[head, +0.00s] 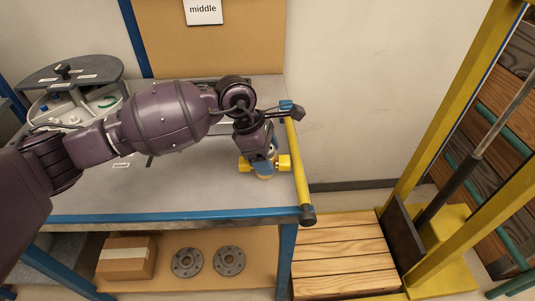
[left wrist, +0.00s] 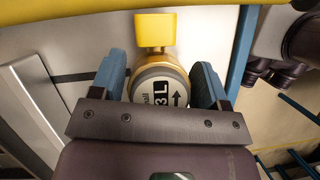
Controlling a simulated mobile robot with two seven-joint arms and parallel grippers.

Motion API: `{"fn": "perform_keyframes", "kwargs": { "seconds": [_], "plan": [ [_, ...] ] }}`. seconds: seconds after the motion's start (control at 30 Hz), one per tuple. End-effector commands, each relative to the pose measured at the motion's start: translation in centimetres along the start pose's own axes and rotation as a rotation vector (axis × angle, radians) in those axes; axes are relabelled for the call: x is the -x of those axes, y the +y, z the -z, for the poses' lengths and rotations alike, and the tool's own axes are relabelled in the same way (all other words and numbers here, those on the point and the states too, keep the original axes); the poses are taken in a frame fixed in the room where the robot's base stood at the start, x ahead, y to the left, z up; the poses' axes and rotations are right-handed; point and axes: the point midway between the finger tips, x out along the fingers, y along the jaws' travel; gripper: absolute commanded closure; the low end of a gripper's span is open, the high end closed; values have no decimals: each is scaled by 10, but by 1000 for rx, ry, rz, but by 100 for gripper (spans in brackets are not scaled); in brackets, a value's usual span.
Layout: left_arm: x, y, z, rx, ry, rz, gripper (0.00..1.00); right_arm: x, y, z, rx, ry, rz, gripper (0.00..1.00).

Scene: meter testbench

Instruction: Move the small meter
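The small meter (head: 264,176) is on the grey bench top near its right end. It has a round body with yellow connectors at its sides. My left gripper (head: 262,166) is lowered over the meter from above. In the left wrist view its two blue fingers stand on either side of the round body, very close to it. Whether they press on it cannot be told. My right gripper is not in view.
The bench (head: 215,196) has a blue frame and a yellow bar (head: 297,170) along its right end. A round apparatus (head: 70,95) stands at the back left. A box (head: 126,258) and two flanges (head: 187,262) lie below. A wooden pallet (head: 345,255) and yellow frame (head: 450,100) stand right.

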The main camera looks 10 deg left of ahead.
Motion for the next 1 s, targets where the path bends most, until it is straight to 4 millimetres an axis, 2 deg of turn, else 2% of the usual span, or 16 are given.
{"fn": "perform_keyframes", "kwargs": {
  "seconds": [0.03, 0.1, 0.47, 0.57, 1.0],
  "plan": [
    [0, 0, 0, 0, 0, 0, 23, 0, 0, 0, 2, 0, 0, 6],
    [0, 0, 0, 0, 0, 0, 13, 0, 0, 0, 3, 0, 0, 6],
    [4, 0, 0, 0, 0, -1, 12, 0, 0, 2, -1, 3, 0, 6],
    [16, 1, 0, 0, 0, -3, 12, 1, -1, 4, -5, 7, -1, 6],
    [90, 0, 0, 0, 1, -3, 12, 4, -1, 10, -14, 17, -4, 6]
  ]
}}
